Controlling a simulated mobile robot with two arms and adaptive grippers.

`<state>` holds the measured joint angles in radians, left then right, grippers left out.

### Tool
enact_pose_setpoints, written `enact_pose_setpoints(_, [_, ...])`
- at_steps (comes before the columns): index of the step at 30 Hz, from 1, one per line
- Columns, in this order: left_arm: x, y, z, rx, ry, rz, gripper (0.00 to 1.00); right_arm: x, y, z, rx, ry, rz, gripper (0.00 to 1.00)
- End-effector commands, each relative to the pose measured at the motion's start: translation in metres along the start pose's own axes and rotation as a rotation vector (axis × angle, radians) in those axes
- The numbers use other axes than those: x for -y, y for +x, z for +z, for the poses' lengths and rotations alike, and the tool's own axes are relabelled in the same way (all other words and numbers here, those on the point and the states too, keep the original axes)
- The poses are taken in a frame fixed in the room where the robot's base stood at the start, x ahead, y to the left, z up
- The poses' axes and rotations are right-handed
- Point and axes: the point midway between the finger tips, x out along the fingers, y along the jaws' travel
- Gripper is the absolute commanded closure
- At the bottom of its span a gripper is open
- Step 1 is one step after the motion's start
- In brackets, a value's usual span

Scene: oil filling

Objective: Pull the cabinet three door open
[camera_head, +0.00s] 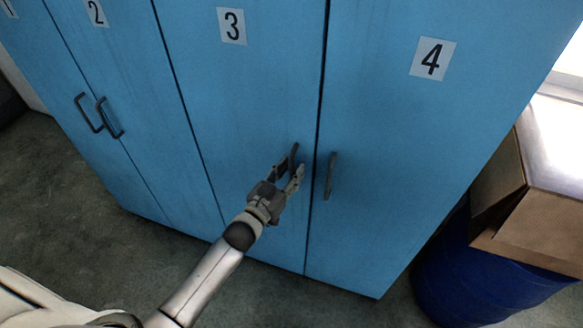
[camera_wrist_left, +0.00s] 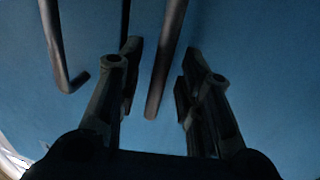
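Blue cabinet door three (camera_head: 225,100), marked "3", is shut and flush with its neighbours in the head view. Its dark bar handle (camera_head: 294,152) is near the door's right edge, partly hidden by my left gripper (camera_head: 289,172). In the left wrist view, this handle (camera_wrist_left: 166,60) runs between the two fingers of my left gripper (camera_wrist_left: 160,75). The fingers are open, with a gap visible on each side of the bar. Whether a finger touches the door is unclear. My right gripper is not in view.
Door four (camera_head: 400,150) is shut, its handle (camera_head: 331,176) close to the right of my left gripper. Doors one and two have handles at left. A cardboard box (camera_head: 540,225) on a blue barrel (camera_head: 470,285) stands at right. The floor (camera_head: 70,200) at left is clear.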

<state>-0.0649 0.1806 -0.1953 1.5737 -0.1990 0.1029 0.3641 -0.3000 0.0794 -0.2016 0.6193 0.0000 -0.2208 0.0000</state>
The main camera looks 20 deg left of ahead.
Motion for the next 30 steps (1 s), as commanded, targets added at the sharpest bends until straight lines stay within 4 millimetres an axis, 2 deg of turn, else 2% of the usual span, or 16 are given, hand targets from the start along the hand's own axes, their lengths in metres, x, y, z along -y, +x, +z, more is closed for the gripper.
enact_pose_setpoints(4, [-0.0006,0.0089,0.0000,0.000,0.000,0.001,0.66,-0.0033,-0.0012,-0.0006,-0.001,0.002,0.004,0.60])
enact_pose_setpoints(12, [-0.0005,0.0103,0.0001,0.000,0.000,0.001,0.66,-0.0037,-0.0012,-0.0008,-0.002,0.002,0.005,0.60])
enact_pose_setpoints(13, [-0.0005,0.0103,0.0001,0.000,0.000,0.001,0.68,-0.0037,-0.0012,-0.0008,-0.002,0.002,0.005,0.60])
enact_pose_setpoints(21, [-0.0003,0.0100,0.0002,0.001,0.000,0.001,1.00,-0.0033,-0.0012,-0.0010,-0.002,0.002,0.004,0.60])
enact_pose_setpoints(30, [-0.0002,0.0096,0.0002,0.001,0.001,0.001,1.00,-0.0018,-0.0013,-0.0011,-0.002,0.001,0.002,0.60])
